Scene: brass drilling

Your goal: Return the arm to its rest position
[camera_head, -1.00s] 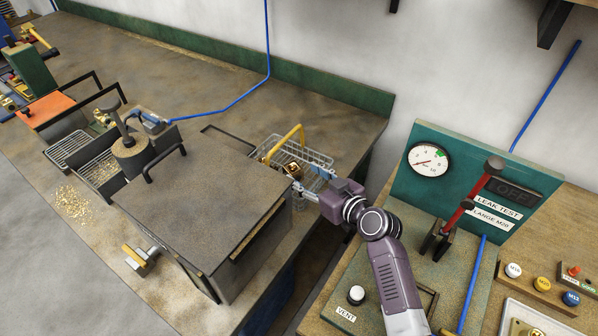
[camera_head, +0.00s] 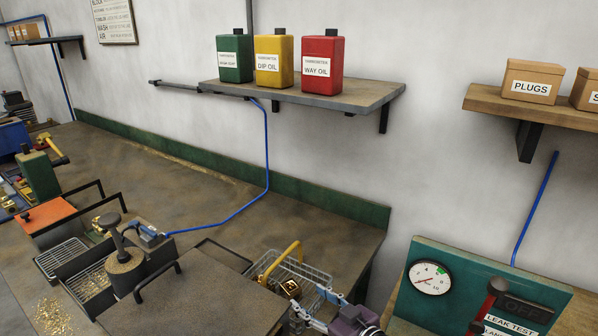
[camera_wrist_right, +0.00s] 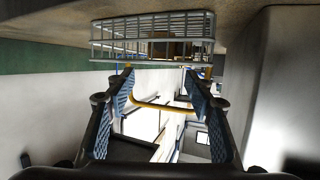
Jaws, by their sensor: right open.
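My right gripper (camera_head: 316,305) is at the bottom edge of the head view, with its purple body cut off by the frame. Its two fingers are spread at the near right side of a wire basket (camera_head: 318,283). The basket has a yellow handle (camera_head: 280,260) and holds a brass part (camera_head: 290,288). In the right wrist view my gripper (camera_wrist_right: 158,88) is open, with blue pads apart. The basket (camera_wrist_right: 110,38) shows beyond the fingertips, and the yellow handle (camera_wrist_right: 150,104) appears between the fingers. Whether a finger touches the basket cannot be told. My left gripper is not in view.
A dark lidded box (camera_head: 185,300) stands left of the basket. The green leak test panel (camera_head: 450,268) is at the right. A wall shelf (camera_head: 365,93) carries green, yellow and red oil containers. The workbench (camera_head: 180,185) is clear behind the basket.

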